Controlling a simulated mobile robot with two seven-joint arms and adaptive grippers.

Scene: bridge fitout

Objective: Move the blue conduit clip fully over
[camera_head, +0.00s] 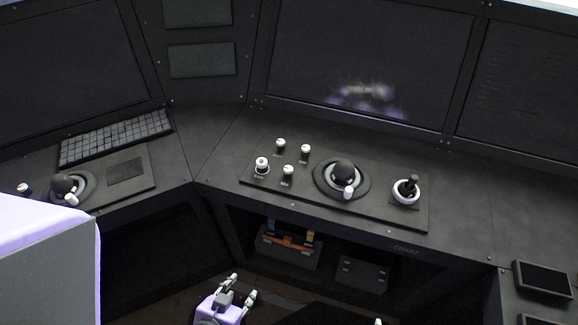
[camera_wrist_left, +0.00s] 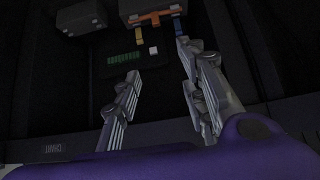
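The blue conduit clip (camera_head: 271,225) stands upright at the left end of a box under the console. It also shows in the left wrist view (camera_wrist_left: 179,27), just beyond one fingertip; I cannot tell whether they touch. A yellow clip (camera_head: 310,236) stands at the box's right end, and an orange piece (camera_head: 286,242) runs across the front between the two. My left gripper (camera_head: 243,287) is in front of and below the box. Its fingers are spread apart and empty in the left wrist view (camera_wrist_left: 158,62). Only a small pale tip, probably my right gripper (camera_head: 378,322), shows at the bottom edge.
A second dark box (camera_head: 362,273) stands right of the first. The console (camera_head: 330,190) overhangs both, with knobs and levers on top. In the left wrist view a dark panel (camera_wrist_left: 107,70) carries a green strip and a white block. The recess is dark.

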